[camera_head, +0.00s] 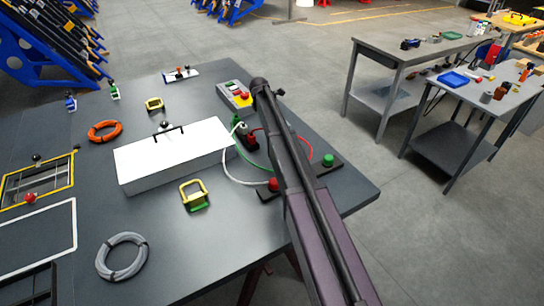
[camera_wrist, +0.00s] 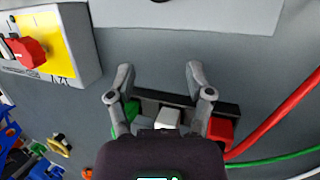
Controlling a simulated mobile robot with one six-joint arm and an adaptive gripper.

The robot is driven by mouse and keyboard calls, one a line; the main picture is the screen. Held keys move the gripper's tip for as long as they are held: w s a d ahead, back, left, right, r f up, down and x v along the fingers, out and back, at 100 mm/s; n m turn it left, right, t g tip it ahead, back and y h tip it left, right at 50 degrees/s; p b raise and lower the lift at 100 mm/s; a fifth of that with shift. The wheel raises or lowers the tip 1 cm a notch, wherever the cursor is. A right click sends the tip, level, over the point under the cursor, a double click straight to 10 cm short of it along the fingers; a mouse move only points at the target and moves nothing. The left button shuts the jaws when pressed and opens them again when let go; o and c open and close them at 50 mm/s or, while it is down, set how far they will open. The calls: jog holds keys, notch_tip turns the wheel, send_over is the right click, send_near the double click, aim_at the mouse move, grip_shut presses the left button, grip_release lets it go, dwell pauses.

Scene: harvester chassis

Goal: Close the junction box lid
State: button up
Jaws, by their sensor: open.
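The junction box (camera_head: 180,165) is a long white box on the grey table in the head view. Its flat white top (camera_head: 190,145) carries a black handle (camera_head: 168,132). The top looks level over the box; I cannot tell whether it is fully seated. In the wrist view a white panel (camera_wrist: 200,14) at the top edge is probably part of this box. My gripper (camera_wrist: 158,82) is open and empty in the wrist view, with its fingers apart above a dark connector strip (camera_wrist: 232,108). In the head view its fingers are not clearly visible.
The strip bears green, white and red connectors; red (camera_wrist: 272,118) and green wires run right. A red-knobbed yellow switch box (camera_head: 236,95) stands behind. A yellow-green bracket (camera_head: 194,195), grey cable coil (camera_head: 122,256) and orange coil (camera_head: 105,131) lie around the box.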

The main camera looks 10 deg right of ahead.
jog(key=shift+s+a+f+t+h+b, duration=0.1)
jog(key=shift+a+f+t+h+b, duration=0.25)
jog(key=shift+h+b, duration=0.4)
jog(key=shift+s+a+f+t+h+b, duration=0.1)
jog(key=shift+a+f+t+h+b, duration=0.1)
jog(key=shift+f+h+b, duration=0.4)
jog(key=h+b, duration=0.1)
jog(key=b, duration=0.2)
jog(key=shift+a+f+n+t+h, duration=0.1)
jog(key=shift+a+n+t+h, duration=0.15)
jog(key=shift+n+t+h, duration=0.15)
jog(key=shift+p+v, duration=0.8)
jog(key=shift+v, duration=0.6)
jog(key=p+v, duration=0.8)
jog(key=v, duration=0.4)
jog(key=s+d+f+m+g+y+b, duration=0.1)
jog(key=s+d+f+m+g, duration=0.1)
jog(key=s+m, duration=0.4)
jog(key=s+d+f+m+g+y+b, duration=0.1)
jog(key=s+d+f+m, duration=0.4)
jog(key=s, duration=0.8)
jog(key=shift+s+m+g+y, duration=0.35)
jog(key=shift+m+y, duration=0.1)
jog(key=shift+m, duration=0.35)
